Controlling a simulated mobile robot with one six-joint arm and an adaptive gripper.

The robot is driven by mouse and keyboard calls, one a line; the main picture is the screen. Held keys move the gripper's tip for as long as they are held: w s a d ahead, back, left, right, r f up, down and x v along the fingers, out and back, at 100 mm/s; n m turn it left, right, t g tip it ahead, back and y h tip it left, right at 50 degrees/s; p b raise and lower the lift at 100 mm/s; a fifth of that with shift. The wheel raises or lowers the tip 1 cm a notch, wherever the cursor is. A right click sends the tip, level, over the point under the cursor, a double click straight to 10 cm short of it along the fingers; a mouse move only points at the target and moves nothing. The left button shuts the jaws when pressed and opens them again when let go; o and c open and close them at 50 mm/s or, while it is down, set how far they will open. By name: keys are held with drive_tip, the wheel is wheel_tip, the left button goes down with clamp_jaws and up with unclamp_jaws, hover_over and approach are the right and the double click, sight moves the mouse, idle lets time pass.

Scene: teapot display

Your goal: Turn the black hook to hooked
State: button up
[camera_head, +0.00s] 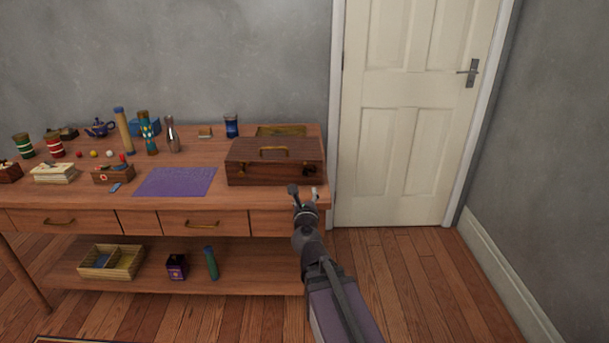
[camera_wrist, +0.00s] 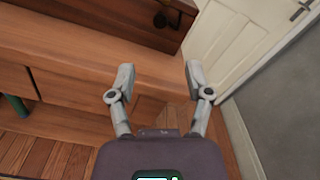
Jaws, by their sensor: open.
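A brown wooden case (camera_head: 270,176) with a brass handle (camera_head: 273,150) stands shut at the right end of the table. A small dark fitting, apparently the black hook (camera_head: 308,170), is on the right of its front face. The fitting also shows at the top of the wrist view (camera_wrist: 161,19), too small and dark to tell its position. My gripper (camera_head: 304,191) is in front of the table's right end, below the fitting and apart from it. Its two fingers are spread and empty in the wrist view (camera_wrist: 160,76).
A purple mat (camera_head: 176,182) lies left of the case. A blue-and-black jar (camera_head: 231,126) stands behind it. Bottles, cans and small boxes fill the table's left. A lower shelf (camera_head: 225,280) holds several things. A white door (camera_head: 405,120) and open floor are at right.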

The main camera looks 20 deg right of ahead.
sight(305, 173)
drive_tip(key=x, duration=1.2)
drive_tip(key=shift+w, duration=0.25)
clamp_jaws()
